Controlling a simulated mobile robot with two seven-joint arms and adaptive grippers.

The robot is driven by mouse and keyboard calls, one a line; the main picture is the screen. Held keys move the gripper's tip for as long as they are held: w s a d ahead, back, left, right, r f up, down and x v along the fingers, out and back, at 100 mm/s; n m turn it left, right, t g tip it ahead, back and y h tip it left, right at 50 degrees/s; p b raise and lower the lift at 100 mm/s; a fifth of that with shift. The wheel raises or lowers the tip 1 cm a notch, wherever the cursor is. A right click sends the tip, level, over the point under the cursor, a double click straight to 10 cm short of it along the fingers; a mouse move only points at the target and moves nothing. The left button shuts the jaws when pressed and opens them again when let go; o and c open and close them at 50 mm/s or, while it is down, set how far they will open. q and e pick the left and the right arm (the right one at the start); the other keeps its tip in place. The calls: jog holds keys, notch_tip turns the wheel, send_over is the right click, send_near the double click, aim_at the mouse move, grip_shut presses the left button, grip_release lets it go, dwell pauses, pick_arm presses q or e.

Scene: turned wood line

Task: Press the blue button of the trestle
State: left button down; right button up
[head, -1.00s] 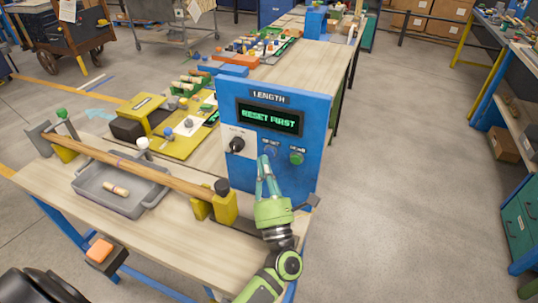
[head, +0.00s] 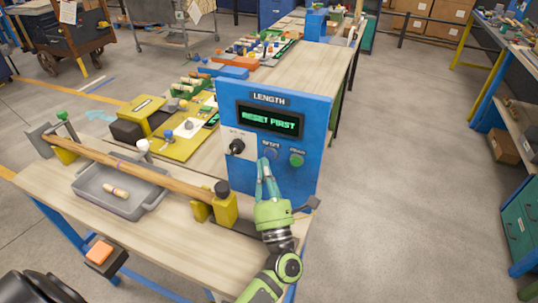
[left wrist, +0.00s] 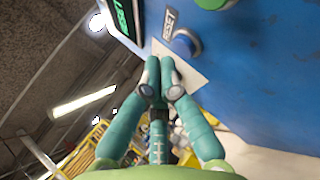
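The blue panel (head: 310,120) of the trestle stands upright at the table's end, marked LENGTH, its display (head: 269,119) reading RESET FIRST. The blue button (head: 270,153), labelled RESET, is left of a green button (head: 296,160). My left gripper (head: 263,162) is in front of the panel, fingers together and empty, tips just below and left of the blue button. In the left wrist view the blue button (left wrist: 184,43) lies just beyond the closed fingertips (left wrist: 160,65); I cannot tell whether they touch the panel. My right gripper is not in view.
A black knob (head: 237,147) is left of the buttons. A long wooden bar (head: 130,165) lies across yellow supports, over a grey tray (head: 150,196) holding a small wooden piece. A yellow fixture (head: 145,115) stands behind. Open floor lies right of the table.

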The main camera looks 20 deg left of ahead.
pick_arm(q)
jog(key=shift+w, duration=0.1)
jog(key=shift+w+b, duration=0.4)
jog(key=shift+w+b, duration=0.3)
jog(key=shift+b, duration=0.05)
dwell(0.7)
jog(key=shift+s, duration=0.8)
jog(key=shift+s+d+p, duration=0.15)
jog(key=shift+s+p, duration=0.45)
jog(key=shift+s, duration=1.9)
